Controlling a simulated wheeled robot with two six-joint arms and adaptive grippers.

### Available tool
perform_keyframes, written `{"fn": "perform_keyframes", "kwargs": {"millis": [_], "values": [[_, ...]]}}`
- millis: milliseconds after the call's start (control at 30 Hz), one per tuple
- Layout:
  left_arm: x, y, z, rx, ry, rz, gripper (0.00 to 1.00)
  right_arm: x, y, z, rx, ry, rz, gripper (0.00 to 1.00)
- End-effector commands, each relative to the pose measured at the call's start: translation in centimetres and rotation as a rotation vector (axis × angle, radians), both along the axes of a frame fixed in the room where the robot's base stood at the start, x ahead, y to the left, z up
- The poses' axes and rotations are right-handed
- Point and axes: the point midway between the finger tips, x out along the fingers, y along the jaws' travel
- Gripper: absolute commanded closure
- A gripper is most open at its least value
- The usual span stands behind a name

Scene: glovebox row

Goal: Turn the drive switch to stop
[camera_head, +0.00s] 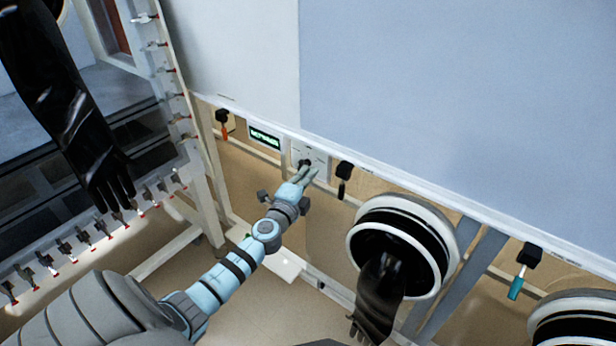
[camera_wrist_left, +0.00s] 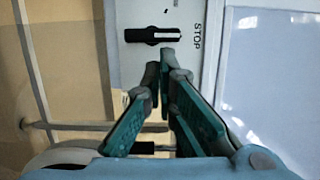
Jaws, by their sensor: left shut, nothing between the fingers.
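The drive switch (camera_head: 305,162) is a black knob on a pale plate under the white panel edge. In the left wrist view the black switch handle (camera_wrist_left: 140,35) lies level, with its white mark at the right end, toward the printed word STOP (camera_wrist_left: 196,36). My left gripper (camera_head: 308,174) is just in front of the switch plate. In the left wrist view its green-sided fingers (camera_wrist_left: 160,62) are together and empty, with the tips just below the handle; whether they touch it I cannot tell. My right gripper is not in view.
A green-lit display (camera_head: 264,136) is left of the switch. Black-handled levers with an orange grip (camera_head: 224,130), a black grip (camera_head: 343,186) and a teal grip (camera_head: 516,286) hang along the edge. A round glove port (camera_head: 358,243) with a black glove (camera_head: 378,300) is at lower right.

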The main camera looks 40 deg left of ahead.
Motion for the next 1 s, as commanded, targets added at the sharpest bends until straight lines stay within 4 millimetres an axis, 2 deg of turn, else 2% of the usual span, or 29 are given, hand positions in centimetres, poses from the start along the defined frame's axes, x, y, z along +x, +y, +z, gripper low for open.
{"fn": "perform_keyframes", "kwargs": {"millis": [367, 1000], "values": [[0.0, 0.1, 0.1, -0.009, 0.000, 0.000, 1.00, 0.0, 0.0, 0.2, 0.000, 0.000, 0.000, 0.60], [-0.1, 1.0, 0.5, -0.122, -0.002, 0.002, 1.00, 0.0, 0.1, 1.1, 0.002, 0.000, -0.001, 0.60]]}}
